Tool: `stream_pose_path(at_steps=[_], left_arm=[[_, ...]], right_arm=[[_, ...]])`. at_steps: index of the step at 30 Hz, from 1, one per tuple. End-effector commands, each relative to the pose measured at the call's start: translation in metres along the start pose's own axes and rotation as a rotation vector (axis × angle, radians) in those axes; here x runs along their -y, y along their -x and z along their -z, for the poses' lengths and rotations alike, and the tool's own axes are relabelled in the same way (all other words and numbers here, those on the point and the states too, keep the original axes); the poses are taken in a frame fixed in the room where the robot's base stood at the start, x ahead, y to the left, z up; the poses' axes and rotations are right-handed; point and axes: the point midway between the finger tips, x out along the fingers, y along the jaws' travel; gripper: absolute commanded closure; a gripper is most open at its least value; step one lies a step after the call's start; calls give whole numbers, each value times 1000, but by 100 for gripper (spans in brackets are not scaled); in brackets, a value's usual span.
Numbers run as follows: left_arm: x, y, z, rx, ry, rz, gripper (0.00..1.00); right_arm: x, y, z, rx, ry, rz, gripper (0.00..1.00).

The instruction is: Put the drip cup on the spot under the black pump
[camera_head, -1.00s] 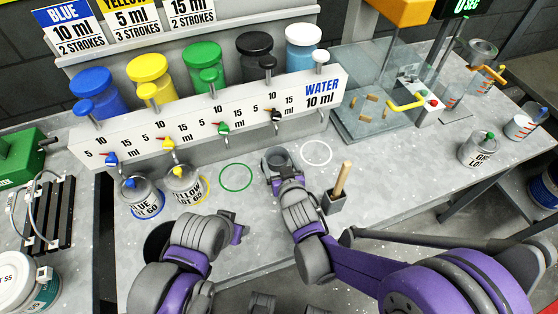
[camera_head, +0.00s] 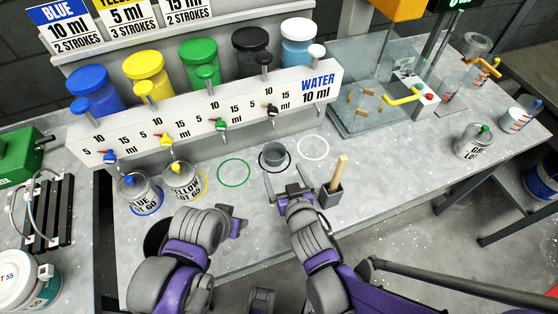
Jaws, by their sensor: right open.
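The drip cup (camera_head: 275,158), a small grey cup, stands upright inside the black ring (camera_head: 261,166) on the bench. It is below the black pump (camera_head: 252,62), whose nozzle (camera_head: 271,109) comes out of the white panel just behind it. My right gripper (camera_head: 284,180) is open and empty, its two fingers pointing at the cup from the near side, apart from it. My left gripper (camera_head: 236,221) is low over the bench, left of the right arm; whether its fingers are apart is unclear.
Blue (camera_head: 139,193) and yellow (camera_head: 184,181) pails stand on their rings at left. The green (camera_head: 234,186) and white (camera_head: 313,158) rings are empty. A grey holder with a wooden-handled tool (camera_head: 331,196) stands close right of my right gripper. A glass-walled scale box (camera_head: 365,120) is behind right.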

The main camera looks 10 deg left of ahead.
Motion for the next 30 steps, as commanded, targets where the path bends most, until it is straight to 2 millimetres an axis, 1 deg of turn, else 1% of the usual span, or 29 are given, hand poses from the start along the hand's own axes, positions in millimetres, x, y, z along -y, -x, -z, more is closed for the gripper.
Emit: stream_pose_path(at_steps=[1,3,6,9,30], left_arm=[[0,2,1,-1,0,0,50],[0,3,2,-1,0,0,50],[0,4,3,-2,0,0,50],[0,5,3,-2,0,0,50],[0,5,3,-2,0,0,50]], right_arm=[[0,10,1,0,2,1,0],[0,19,1,0,0,1,0],[0,28,1,0,1,0,0],[0,33,0,0,0,0,0],[0,33,0,0,0,0,0]])
